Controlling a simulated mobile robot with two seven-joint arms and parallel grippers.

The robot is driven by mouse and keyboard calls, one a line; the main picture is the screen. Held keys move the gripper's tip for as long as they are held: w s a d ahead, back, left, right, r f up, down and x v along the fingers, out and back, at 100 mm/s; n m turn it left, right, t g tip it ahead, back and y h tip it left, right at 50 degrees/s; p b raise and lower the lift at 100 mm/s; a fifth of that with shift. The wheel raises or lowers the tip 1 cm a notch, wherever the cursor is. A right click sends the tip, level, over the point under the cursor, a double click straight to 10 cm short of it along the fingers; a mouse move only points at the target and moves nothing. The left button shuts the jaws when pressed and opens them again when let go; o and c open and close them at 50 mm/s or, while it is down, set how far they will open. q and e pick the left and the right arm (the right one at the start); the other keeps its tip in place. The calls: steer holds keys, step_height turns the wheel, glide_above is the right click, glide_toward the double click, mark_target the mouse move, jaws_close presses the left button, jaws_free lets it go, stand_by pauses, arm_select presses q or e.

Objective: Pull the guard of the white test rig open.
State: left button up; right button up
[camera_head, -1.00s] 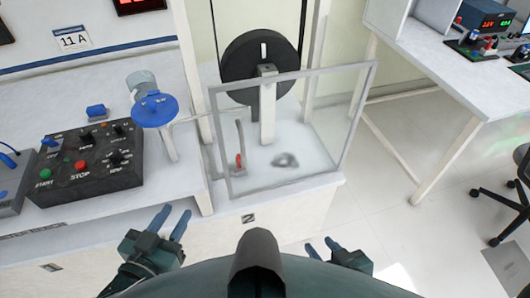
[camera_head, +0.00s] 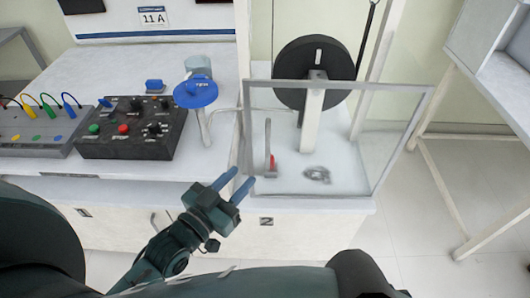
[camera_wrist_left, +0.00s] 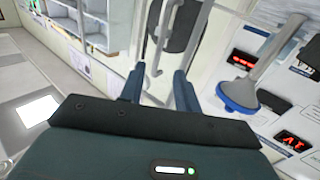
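The white test rig stands on a bench end, with a black disc (camera_head: 314,70) on a white post (camera_head: 312,115). Its guard (camera_head: 345,197) is a clear panel in a grey frame, standing upright across the rig's front, and looks shut. A grey upright handle bar (camera_head: 268,140) is near the guard's left edge. My left gripper (camera_head: 236,184) is open and empty, just left of and below the guard's lower left corner, apart from the handle. In the left wrist view its two fingers (camera_wrist_left: 158,88) are spread and point toward the rig. My right gripper is out of view.
A blue round-topped stand (camera_head: 196,92) is close left of the guard. A black control box (camera_head: 130,128) and a grey box with coloured cables (camera_head: 35,130) lie further left on the bench. Another table (camera_head: 500,85) stands at right, with open floor between.

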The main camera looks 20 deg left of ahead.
arm_select(q)
glide_above(263, 154)
steer(key=s+d, duration=0.2)
steer(key=s, duration=0.3)
steer(key=shift+w+a, duration=0.2)
steer(key=shift+w, duration=0.05)
jaws_close()
